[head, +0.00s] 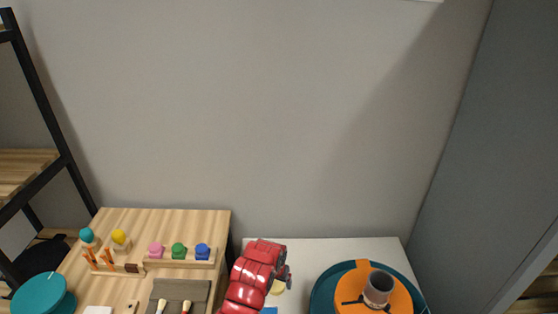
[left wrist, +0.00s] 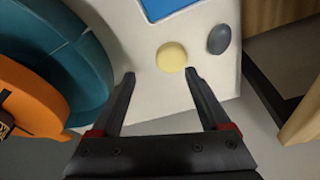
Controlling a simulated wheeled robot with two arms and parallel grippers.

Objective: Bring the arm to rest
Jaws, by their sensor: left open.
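My left arm comes up red from the bottom edge in the head view. Its dark left gripper (head: 287,277) is over the white table (head: 320,248), beside a small yellow piece. In the left wrist view the left gripper (left wrist: 160,73) is open, its two dark fingers apart with nothing held between them. A round yellow piece (left wrist: 171,56) lies beyond the fingertips, close to the right one in the picture. My right gripper is not in view.
A teal round basin (head: 318,290) with an orange disc (head: 400,299) and a grey cup-like piece (head: 378,287) stands right. A grey oval piece (left wrist: 219,39) and a blue item (left wrist: 170,8) lie near the yellow one. A wooden table (head: 180,222) with tools stands left.

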